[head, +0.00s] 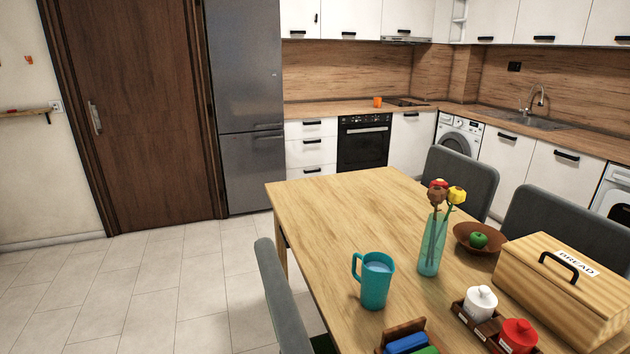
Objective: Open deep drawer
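A stack of white drawers (312,153) with black handles stands between the fridge and the black oven in the head view. The lowest drawer (311,172), partly cut off by the table's far edge, has its handle at about the table-top line. All fronts in the stack look flush and closed. I cannot tell from its visible part how deep the lowest drawer is. My gripper is not in the head view.
A wooden table (340,215) with grey chairs (463,178) stands between me and the drawers. It holds a teal jug (374,285), a vase (430,250) and a bread box (565,290). A tall grey fridge (250,100) stands left of the drawers. Tiled floor (150,290) is clear on the left.

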